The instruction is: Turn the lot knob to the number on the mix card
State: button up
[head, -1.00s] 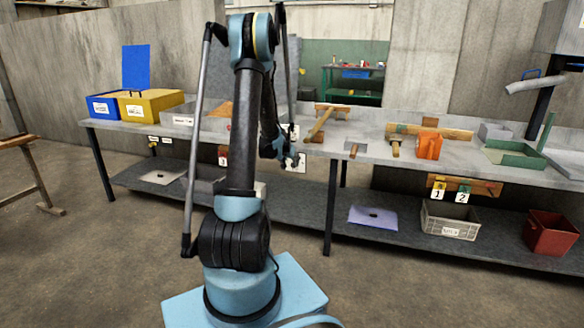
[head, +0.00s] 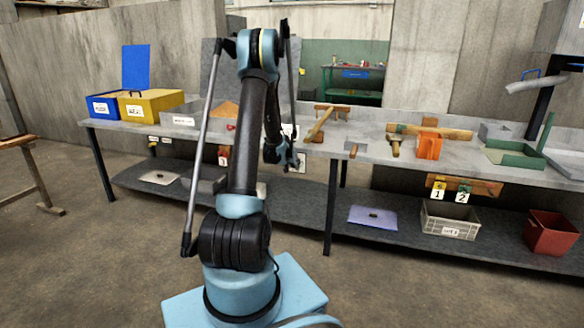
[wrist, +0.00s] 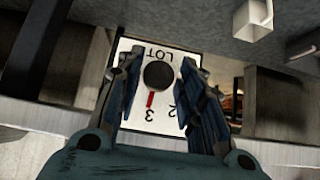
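The lot knob (wrist: 158,75) is a dark round knob on a white plate (wrist: 135,112) marked LOT, seen upside down in the wrist view. A red pointer mark (wrist: 150,99) at the knob is directed at the 3. A 2 shows beside it, partly covered by my right finger; other numbers are hidden. My gripper (wrist: 160,66) is open, with one finger on each side of the knob and visible gaps to it. In the head view my gripper (head: 287,160) is at the front of the bench. I cannot tell which item is the mix card.
The long grey bench (head: 370,150) carries a blue bin (head: 103,106), a yellow bin (head: 150,108), wooden tools and an orange block (head: 428,147). A crate (head: 450,220) and red bin (head: 551,232) stand on the lower shelf.

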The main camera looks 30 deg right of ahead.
jog(key=c, duration=0.4)
jog(key=shift+c, duration=0.2)
jog(key=shift+w+a+g+h, duration=0.1)
jog(key=shift+g+h, duration=0.2)
jog(key=shift+g, duration=0.1)
jog(key=o, duration=1)
jog(key=shift+o, duration=0.2)
jog(key=v, duration=1.1)
jog(key=shift+a+r, duration=0.25)
jog(key=shift+a, duration=0.05)
